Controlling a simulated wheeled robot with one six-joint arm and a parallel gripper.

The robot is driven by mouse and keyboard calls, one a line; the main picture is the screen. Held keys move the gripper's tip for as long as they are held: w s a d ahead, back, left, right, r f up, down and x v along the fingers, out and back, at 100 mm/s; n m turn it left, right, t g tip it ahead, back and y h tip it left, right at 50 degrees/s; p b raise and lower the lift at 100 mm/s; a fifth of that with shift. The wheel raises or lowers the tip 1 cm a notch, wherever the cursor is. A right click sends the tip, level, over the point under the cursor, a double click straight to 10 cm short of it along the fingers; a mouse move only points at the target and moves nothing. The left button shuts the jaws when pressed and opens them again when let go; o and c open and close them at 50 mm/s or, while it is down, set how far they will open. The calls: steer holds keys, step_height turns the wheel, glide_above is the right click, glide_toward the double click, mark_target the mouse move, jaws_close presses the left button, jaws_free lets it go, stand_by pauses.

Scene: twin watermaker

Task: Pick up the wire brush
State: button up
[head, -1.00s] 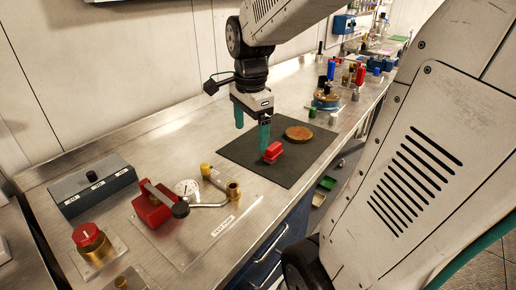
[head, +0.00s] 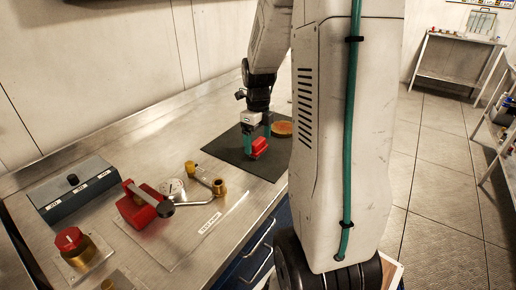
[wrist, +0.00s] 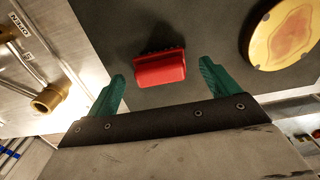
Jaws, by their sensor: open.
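The wire brush (head: 260,147) is a small red block with a dark underside, lying on a black mat (head: 226,147) on the steel bench. It also shows in the wrist view (wrist: 160,68), just beyond the gap between my green fingers. My gripper (head: 257,142) points down over the mat, close to the brush. In the wrist view my gripper (wrist: 162,80) is open and empty, with one finger to each side of the brush. I cannot tell the exact height of the fingertips above the mat.
My arm hides the bench's far end.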

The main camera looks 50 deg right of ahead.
steer(key=shift+f, duration=0.8)
steer(key=c, duration=1.1)
steer(key=shift+r, duration=0.15)
steer(key=shift+r, duration=0.55)
step_height(320, 180, up, 2)
steer(key=shift+r, duration=0.25)
steer(key=s, duration=1)
steer(key=s+r, duration=0.1)
steer(key=s, duration=0.5)
steer(key=shift+d+r, duration=0.1)
steer(key=shift+d, duration=0.3)
